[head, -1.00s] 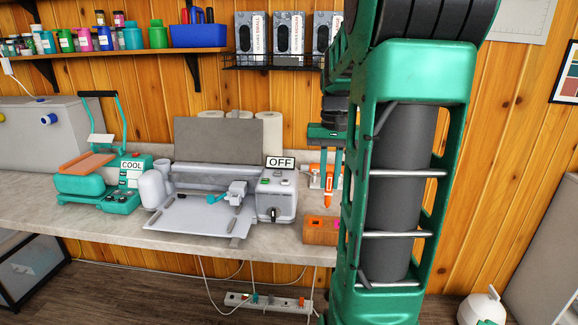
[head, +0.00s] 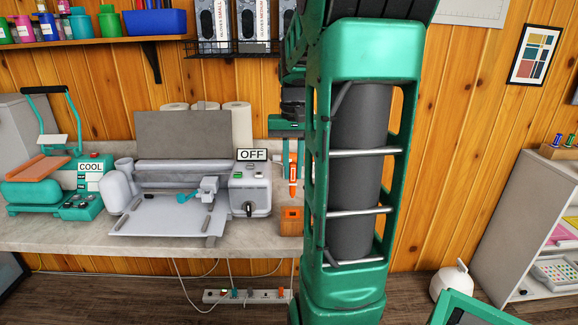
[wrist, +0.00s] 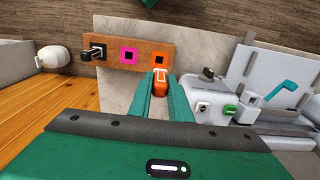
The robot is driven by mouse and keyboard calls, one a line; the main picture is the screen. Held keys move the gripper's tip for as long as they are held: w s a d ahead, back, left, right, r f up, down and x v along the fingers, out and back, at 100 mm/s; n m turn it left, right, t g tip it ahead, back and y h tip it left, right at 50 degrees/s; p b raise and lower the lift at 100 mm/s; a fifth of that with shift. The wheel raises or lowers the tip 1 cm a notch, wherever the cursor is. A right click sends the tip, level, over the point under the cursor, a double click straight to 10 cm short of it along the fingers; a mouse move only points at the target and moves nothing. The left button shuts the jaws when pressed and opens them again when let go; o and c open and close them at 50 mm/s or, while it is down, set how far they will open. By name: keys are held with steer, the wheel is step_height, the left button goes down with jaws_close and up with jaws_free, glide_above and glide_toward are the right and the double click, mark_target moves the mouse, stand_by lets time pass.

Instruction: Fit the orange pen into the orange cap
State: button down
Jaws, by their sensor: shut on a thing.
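The orange pen (head: 293,182) is upright in my gripper (head: 292,165), above the wooden cap block (head: 290,227) at the counter's right end. In the wrist view my gripper (wrist: 161,85) is shut on the orange pen (wrist: 161,90). The orange cap (wrist: 160,58) is an orange square with a dark hole in the block (wrist: 110,54). The pen shows just short of this hole in the picture and looks apart from it. My arm hides part of the block in the head view.
The block also holds a magenta cap (wrist: 129,55) and a black pen (wrist: 94,52). A grey machine with an OFF sign (head: 252,190) stands close beside the block. A teal heat press (head: 60,185) is farther left.

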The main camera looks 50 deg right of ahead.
mark_target(293, 195)
steer(key=shift+f, duration=2.5)
steer(key=shift+s+f, duration=0.1)
steer(key=shift+f, duration=2.7)
stand_by(2.7)
